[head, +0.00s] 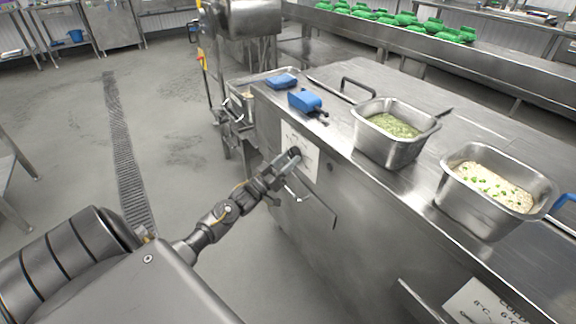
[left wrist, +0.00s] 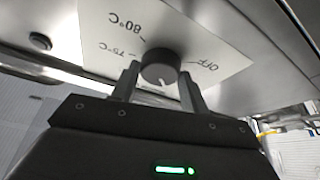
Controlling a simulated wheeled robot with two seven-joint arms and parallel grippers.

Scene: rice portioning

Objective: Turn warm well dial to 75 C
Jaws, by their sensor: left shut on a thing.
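The warm well dial (left wrist: 160,66) is a round dark knob on a white label plate (left wrist: 98,32) marked OFF, 75°C and 80°C. In the left wrist view its small pale mark is on the lower side, toward my gripper, and not clearly lined up with any label. My left gripper (left wrist: 158,82) has one finger on each side of the knob and is shut on it. In the head view my left gripper (head: 289,161) reaches the plate (head: 312,160) on the counter's front face and mostly hides the dial. My right gripper is not in view.
On the steel counter (head: 335,137) stand a pan of green food (head: 392,150) and a pan of pale rice-like food (head: 470,205). Two blue-topped items (head: 305,101) lie near the far left corner. A bar handle (head: 296,196) is below the plate. Floor on the left is clear.

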